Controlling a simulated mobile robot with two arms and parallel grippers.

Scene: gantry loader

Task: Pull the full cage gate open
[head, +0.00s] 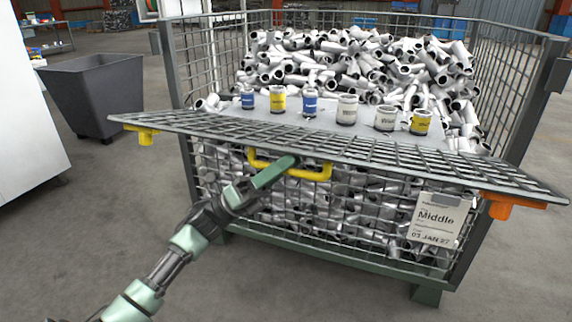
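The full cage (182,95) is a grey wire-mesh cage heaped with metal pipe fittings. Its mesh gate (400,158) is folded outward and lies nearly flat, tilted, across the cage front. A yellow handle (318,177) hangs at the gate's near edge, about mid-width. My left gripper (280,168) is at this handle; its green fingers cross the handle bar and overlap it. I see the fingers edge-on as one bar, so their gap and grip do not show. My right gripper is not in view.
Several cans, such as a yellow one (278,99), stand on a grey panel (315,122) behind the gate. An orange catch (500,207) and a yellow catch (146,136) hang under the gate. A dark bin (95,90) stands left. The floor in front is clear.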

